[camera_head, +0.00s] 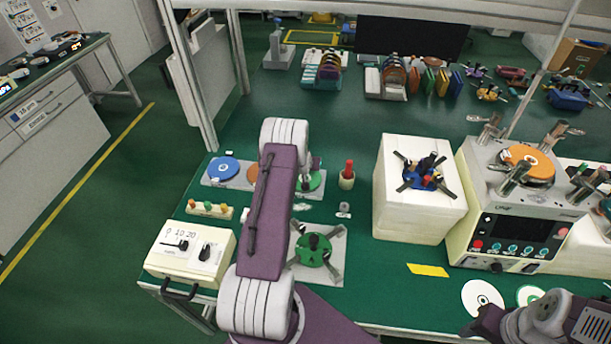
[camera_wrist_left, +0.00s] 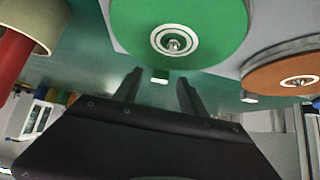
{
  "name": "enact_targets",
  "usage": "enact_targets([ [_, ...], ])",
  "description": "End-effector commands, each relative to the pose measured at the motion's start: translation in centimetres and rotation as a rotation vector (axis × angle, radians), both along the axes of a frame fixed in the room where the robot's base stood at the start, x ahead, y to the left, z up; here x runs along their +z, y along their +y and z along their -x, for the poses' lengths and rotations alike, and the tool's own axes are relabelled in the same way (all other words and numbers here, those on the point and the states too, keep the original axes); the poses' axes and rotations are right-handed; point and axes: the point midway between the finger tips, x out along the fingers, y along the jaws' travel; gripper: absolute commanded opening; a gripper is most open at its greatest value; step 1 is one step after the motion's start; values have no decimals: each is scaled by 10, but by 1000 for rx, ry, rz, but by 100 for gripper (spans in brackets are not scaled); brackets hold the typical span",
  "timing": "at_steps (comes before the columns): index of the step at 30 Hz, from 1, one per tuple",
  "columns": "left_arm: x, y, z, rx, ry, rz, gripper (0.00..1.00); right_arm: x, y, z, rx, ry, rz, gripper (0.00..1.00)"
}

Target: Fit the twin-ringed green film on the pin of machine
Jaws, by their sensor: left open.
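The green film (camera_wrist_left: 218,28) fills the top of the left wrist view, a flat disc with two white rings around a metal pin at its centre. In the head view it shows as a green edge (camera_head: 317,180) on a pale tray, partly hidden by my left arm. My left gripper (camera_wrist_left: 158,92) is open and empty, its two fingers pointing toward the film and apart from it; in the head view the arm mostly hides it. The machine (camera_head: 520,222), with a display and knobs, stands at the right with an orange disc (camera_head: 528,163) on top.
A blue disc (camera_head: 223,168) and an orange-brown disc (camera_wrist_left: 283,73) lie on the same tray. A red-topped pot (camera_head: 347,175) stands beside it. A white block (camera_head: 408,205) with a blue clamp separates this area from the machine. White discs (camera_head: 482,298) lie at the front right.

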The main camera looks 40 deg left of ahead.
Motion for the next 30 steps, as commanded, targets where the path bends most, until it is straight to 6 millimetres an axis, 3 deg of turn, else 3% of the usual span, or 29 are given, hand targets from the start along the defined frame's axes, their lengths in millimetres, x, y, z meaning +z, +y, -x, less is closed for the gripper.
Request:
enact_targets([
  [8, -3, 1, -3, 0, 0, 0, 46, 0, 0, 0, 0, 0, 0, 44],
  [13, -3, 1, -3, 0, 0, 0, 0, 0, 0, 0, 0, 0, 0, 44],
  [23, 3, 2, -3, 0, -1, 0, 0, -1, 0, 0, 0, 0, 0, 44],
  [30, 59, 2, -4, -1, -4, -3, 0, -3, 0, 0, 0, 0, 0, 44],
])
